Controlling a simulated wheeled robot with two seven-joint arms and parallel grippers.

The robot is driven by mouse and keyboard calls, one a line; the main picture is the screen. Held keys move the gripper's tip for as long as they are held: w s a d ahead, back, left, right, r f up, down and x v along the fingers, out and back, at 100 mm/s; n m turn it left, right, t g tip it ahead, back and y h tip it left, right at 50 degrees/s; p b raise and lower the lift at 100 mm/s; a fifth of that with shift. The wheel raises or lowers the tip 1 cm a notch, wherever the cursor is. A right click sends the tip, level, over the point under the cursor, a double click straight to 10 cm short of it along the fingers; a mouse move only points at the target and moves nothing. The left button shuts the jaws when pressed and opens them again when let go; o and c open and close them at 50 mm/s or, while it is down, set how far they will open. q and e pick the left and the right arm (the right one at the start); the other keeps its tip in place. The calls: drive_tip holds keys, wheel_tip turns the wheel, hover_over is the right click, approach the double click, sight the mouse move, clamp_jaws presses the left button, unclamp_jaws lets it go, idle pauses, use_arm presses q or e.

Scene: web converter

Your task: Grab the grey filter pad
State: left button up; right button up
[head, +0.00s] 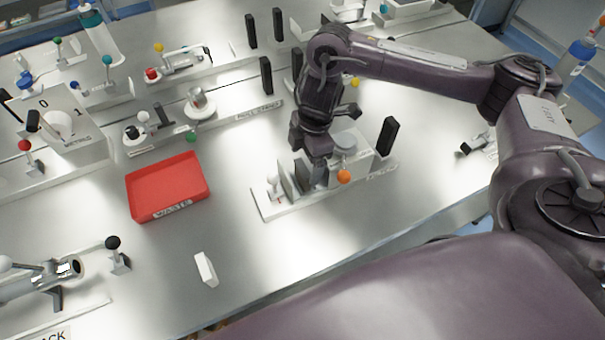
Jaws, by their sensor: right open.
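My right gripper (316,174) points down over a pale fixture (272,208) near the middle of the bench. Thin upright grey plates stand in this fixture, one of them a grey plate (288,188) just left of the gripper. One may be the grey filter pad, but I cannot tell which. The fingers are beside or around the plates, and the gripper hides part of them. Whether a finger touches a plate is not clear. My left gripper is out of view.
A red waste tray (143,205) lies left of the fixture. A small white block (206,269) lies near the front edge. An orange ball knob (344,177) and a black upright handle (387,137) are close to the gripper's right. Bare bench lies between tray and fixture.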

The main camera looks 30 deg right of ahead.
sight(303, 168)
drive_tip(key=f, duration=0.4)
drive_tip(key=shift+w+a+f+b, duration=0.25)
drive_tip(key=shift+w+b, duration=0.05)
drive_tip(key=shift+w, duration=0.05)
drive_tip(key=c, duration=1.1)
drive_tip(key=shift+o, duration=0.2)
drive_tip(key=shift+r, duration=0.15)
